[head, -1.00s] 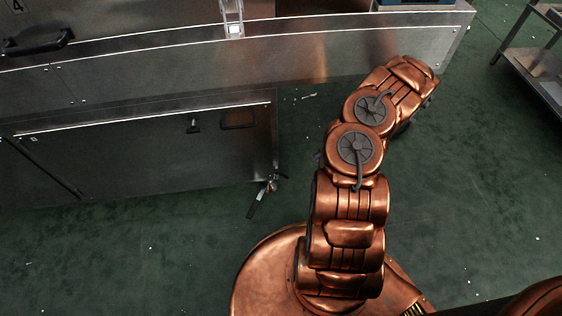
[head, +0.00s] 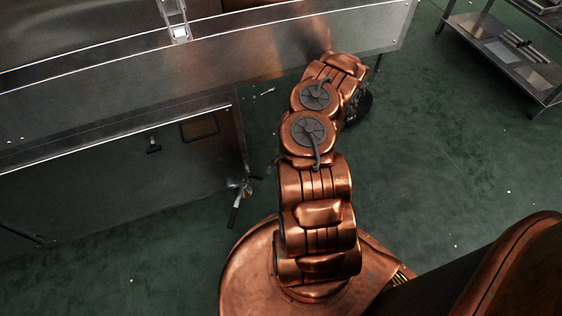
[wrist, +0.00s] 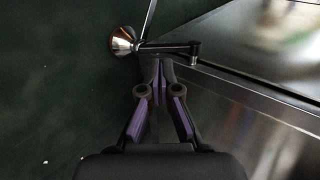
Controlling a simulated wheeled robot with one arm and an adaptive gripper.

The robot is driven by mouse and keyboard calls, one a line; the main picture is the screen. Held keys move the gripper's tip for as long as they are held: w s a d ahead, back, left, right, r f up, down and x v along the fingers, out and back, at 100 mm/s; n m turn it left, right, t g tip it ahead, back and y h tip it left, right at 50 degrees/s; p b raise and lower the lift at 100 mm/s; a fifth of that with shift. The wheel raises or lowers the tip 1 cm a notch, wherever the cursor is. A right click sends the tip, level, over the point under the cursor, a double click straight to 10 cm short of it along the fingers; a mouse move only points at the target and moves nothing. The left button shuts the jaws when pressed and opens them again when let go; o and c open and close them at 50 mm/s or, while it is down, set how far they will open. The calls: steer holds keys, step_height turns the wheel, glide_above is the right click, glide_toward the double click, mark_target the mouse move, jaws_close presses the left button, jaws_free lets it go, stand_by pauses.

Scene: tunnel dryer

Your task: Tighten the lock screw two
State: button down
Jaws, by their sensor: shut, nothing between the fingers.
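In the wrist view, my gripper (wrist: 160,64) is shut and empty, its purple-padded fingers pointing up the picture. Just beyond the fingertips is a dark crank-like lever (wrist: 172,48) with a short knob at its right end. A shiny metal cone (wrist: 122,41) sits at the lever's left end. I cannot tell whether the fingertips touch the lever. No label shows, so I cannot tell if this is lock screw two.
The long steel dryer housing (head: 230,55) runs across the upper left. A lower steel panel (head: 110,185) stands below it, with a small black-handled lever (head: 236,210) near its corner. A steel shelf (head: 497,60) stands at upper right. Green floor is clear between shelf and arm.

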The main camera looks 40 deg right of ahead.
mark_target(255, 177)
steer(key=shift+b+x, duration=0.55)
steer(key=shift+x, duration=1.4)
steer(key=shift+f, duration=0.1)
steer(key=shift+f+y+b, duration=0.1)
steer(key=shift+y+b, duration=0.2)
steer(key=shift+b, duration=0.25)
